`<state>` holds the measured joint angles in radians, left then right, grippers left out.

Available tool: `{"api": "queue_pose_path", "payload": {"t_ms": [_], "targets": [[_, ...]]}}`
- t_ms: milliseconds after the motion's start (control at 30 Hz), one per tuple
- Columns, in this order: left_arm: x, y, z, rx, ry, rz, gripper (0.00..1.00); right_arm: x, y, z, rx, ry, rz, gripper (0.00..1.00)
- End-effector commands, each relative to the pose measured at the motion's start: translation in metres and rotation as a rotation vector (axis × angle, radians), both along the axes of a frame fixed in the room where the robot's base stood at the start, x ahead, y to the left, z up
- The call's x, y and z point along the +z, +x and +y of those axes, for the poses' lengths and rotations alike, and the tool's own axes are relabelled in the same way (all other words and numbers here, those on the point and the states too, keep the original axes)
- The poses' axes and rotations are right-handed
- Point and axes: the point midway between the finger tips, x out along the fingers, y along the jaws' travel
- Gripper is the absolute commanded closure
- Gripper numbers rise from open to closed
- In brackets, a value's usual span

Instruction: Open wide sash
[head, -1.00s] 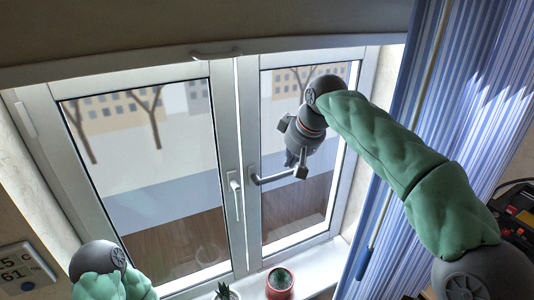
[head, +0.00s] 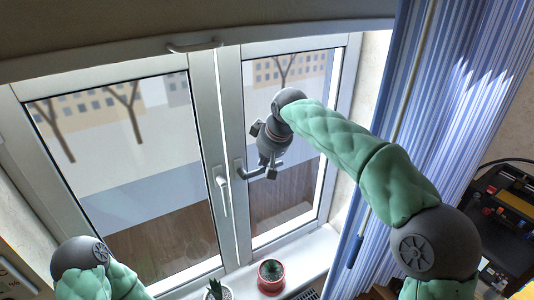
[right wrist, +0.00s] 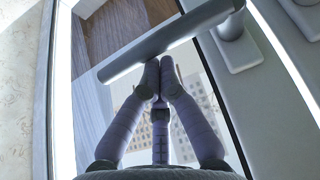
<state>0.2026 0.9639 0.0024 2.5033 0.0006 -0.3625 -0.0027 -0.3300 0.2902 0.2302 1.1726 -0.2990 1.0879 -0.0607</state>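The wide sash (head: 203,120) is the left, larger pane in a pale frame. Its handle (head: 222,185) hangs straight down on its right stile. The narrow sash (head: 232,110) is to its right, with its handle (head: 250,172) turned sideways to the right. My right gripper (head: 270,172) is at the free end of that sideways handle. In the right wrist view its fingertips (right wrist: 159,72) are together and meet the handle bar (right wrist: 170,42); whether they touch or only overlap it I cannot tell. My left gripper is out of view; only part of its arm shows at lower left.
Two potted plants, one in a red pot (head: 271,277) and one in a white pot (head: 217,290), stand on the sill (head: 318,255) below the sashes. A blue striped curtain (head: 440,130) hangs on the right. A dark machine (head: 510,215) stands behind it at right.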

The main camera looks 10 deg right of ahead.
Motion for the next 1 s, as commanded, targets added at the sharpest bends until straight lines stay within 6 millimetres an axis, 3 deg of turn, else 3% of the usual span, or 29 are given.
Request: {"api": "queue_pose_path", "payload": {"t_ms": [467,1000], "targets": [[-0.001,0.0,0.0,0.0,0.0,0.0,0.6,-0.005,0.001,0.0,0.0,0.0,-0.001,1.0],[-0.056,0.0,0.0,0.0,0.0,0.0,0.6,-0.013,-0.039,-0.016,0.0,0.031,-0.076,1.0]]}}
